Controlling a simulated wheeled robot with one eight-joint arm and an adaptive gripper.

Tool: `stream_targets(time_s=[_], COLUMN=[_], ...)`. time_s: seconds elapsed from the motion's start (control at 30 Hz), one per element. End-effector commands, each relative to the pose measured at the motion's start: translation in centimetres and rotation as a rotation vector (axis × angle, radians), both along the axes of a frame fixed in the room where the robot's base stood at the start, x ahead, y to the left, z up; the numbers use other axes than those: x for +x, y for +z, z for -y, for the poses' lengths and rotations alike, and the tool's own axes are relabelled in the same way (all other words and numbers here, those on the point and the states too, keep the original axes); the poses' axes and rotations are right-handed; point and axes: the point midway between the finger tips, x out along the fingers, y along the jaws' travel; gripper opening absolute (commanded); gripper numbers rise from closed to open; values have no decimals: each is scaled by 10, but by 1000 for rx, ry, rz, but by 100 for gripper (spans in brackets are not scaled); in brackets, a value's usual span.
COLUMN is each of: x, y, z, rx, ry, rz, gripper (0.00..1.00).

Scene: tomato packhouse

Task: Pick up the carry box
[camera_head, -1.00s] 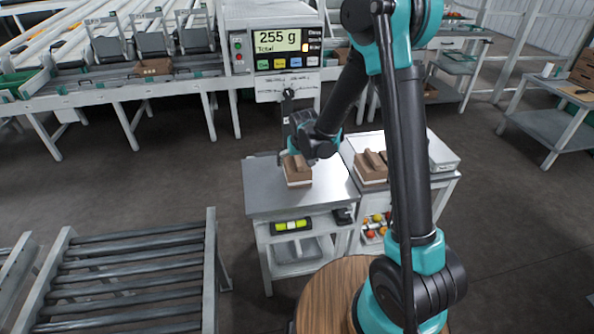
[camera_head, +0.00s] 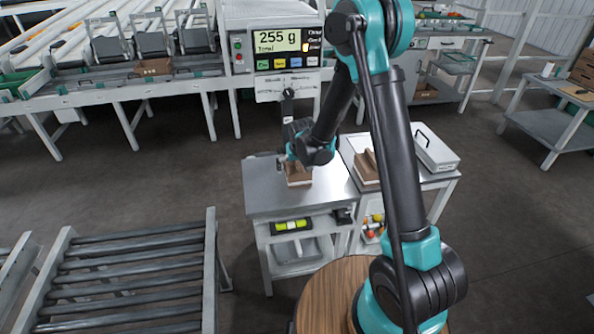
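A brown box with a pale base (camera_head: 298,177) sits on the left steel-topped table (camera_head: 265,200). A second brown box with a raised grip on top (camera_head: 365,171) stands on the right table. A light grey case with a black handle (camera_head: 437,154) lies at the right end of that table. I cannot tell for certain which of these is the carry box. My gripper (camera_head: 294,160) is at the top of the left brown box and partly covers it. Its fingers are too small and dark to tell whether they are open or shut.
A weighing machine with a display reading 255 g (camera_head: 278,40) stands behind the tables. A roller conveyor (camera_head: 130,285) is at the lower left. A side bench (camera_head: 550,95) stands at the right. Open floor lies between conveyor and sorting line.

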Motion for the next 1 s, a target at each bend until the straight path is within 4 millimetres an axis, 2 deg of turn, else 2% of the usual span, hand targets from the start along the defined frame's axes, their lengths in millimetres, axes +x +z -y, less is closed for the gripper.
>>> stream_targets(time_s=[0.5, 1.0], x=[0, 0], y=[-4, -3], z=[0, 0], rx=[0, 0], ry=[0, 0], rz=[0, 0], gripper=[100, 39])
